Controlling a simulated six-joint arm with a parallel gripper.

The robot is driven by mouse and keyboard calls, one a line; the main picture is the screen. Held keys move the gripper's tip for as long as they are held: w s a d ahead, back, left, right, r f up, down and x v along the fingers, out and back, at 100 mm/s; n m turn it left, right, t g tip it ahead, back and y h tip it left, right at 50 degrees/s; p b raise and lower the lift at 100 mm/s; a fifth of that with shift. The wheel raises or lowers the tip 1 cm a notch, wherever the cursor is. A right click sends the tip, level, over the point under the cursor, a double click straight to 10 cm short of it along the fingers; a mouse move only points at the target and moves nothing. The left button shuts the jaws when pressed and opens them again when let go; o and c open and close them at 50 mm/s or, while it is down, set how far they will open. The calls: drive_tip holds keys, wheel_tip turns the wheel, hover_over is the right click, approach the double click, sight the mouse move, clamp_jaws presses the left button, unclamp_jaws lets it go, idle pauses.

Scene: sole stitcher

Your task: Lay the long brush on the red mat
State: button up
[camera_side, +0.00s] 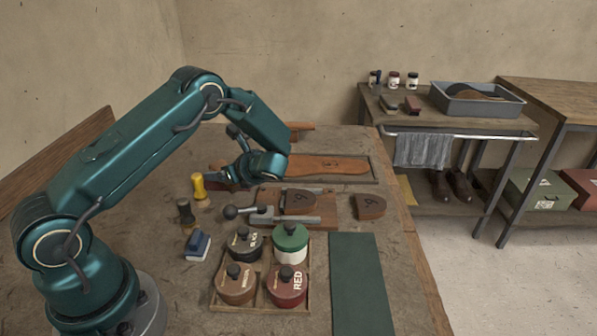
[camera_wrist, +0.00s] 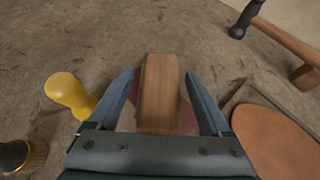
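The long brush, seen as a narrow wooden block (camera_wrist: 158,90), lies between my fingers in the wrist view. A dull red surface, apparently the red mat (camera_wrist: 187,116), shows on both sides under its near part; the far end reaches past the red. My gripper (camera_wrist: 160,75) points down over the brush, with a gap between each finger and the wood, so it is open and not holding it. In the side view my gripper (camera_side: 240,178) hides most of this spot. Bristles and the exact contact with the mat are hidden.
A yellow-handled tool (camera_wrist: 68,92) and a dark-handled brush (camera_side: 185,212) stand left. A leather sole (camera_side: 327,165) lies in a tray at right, with a hammer (camera_wrist: 285,45) behind. Lidded pots (camera_side: 290,240) and a green mat (camera_side: 362,285) are nearer the front.

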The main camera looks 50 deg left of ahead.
drive_tip(key=shift+r, duration=0.1)
drive_tip(key=v, duration=1.1)
drive_tip(key=shift+d, duration=0.15)
drive_tip(key=s+d+r+n+h, duration=0.1)
drive_tip(key=s+r+n+h, duration=0.1)
drive_tip(key=s+d+r+n+h, duration=0.2)
drive_tip(key=s+n, duration=0.1)
drive_tip(key=s+d+r+n+h, duration=0.2)
drive_tip(key=s+n, duration=0.1)
drive_tip(key=shift+s+d+r+t, duration=0.2)
drive_tip(key=shift+r+t, duration=0.05)
drive_tip(key=shift+t, duration=0.15)
drive_tip(key=s+d+r+n+t+h, duration=0.2)
drive_tip(key=s+d+n+t+h, duration=0.2)
drive_tip(key=n, duration=0.6)
drive_tip(key=shift+s+d+r+t+h, duration=0.4)
drive_tip(key=shift+s+d+h, duration=0.7)
drive_tip(key=shift+s+d, duration=1)
drive_tip(key=shift+w+d, duration=0.25)
drive_tip(key=shift+w, duration=0.05)
